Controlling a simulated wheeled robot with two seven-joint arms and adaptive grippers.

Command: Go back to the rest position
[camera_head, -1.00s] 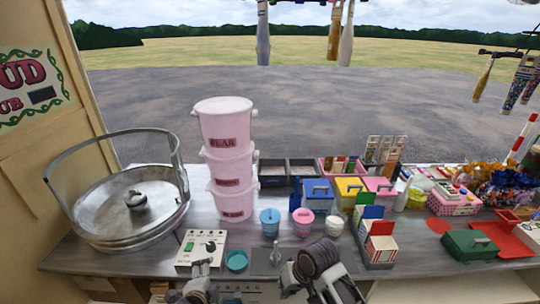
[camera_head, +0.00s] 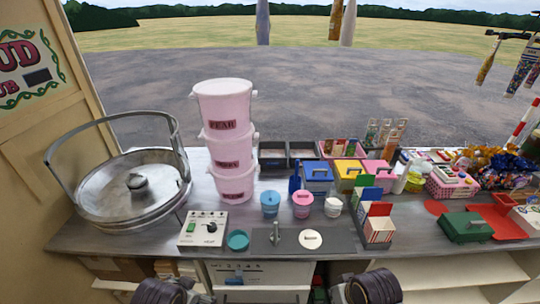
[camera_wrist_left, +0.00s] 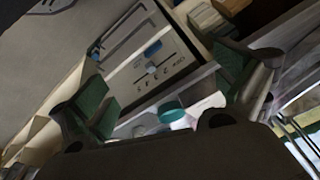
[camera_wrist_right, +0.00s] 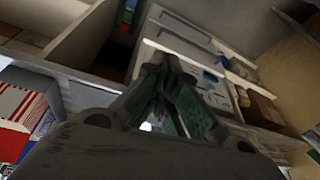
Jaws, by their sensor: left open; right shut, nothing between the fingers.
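In the head view only the dark rounded links of my two arms show at the bottom edge, in front of the counter (camera_head: 130,240); the grippers themselves are out of that view. In the left wrist view my left gripper (camera_wrist_left: 165,75) is open and empty, its green-padded fingers wide apart. Behind it are a grey-and-white panelled front and a teal round thing. In the right wrist view my right gripper (camera_wrist_right: 167,65) is shut with its fingertips together and nothing between them. Behind it are dark shelf spaces and pale panels below the counter.
On the counter stand a big metal pan (camera_head: 130,205), stacked pink buckets (camera_head: 226,147), a control box (camera_head: 204,228), small lidded tubs (camera_head: 303,205), a red-and-white carton (camera_head: 379,229) and a green box (camera_head: 466,225). Open shelves (camera_head: 460,275) lie below the front edge.

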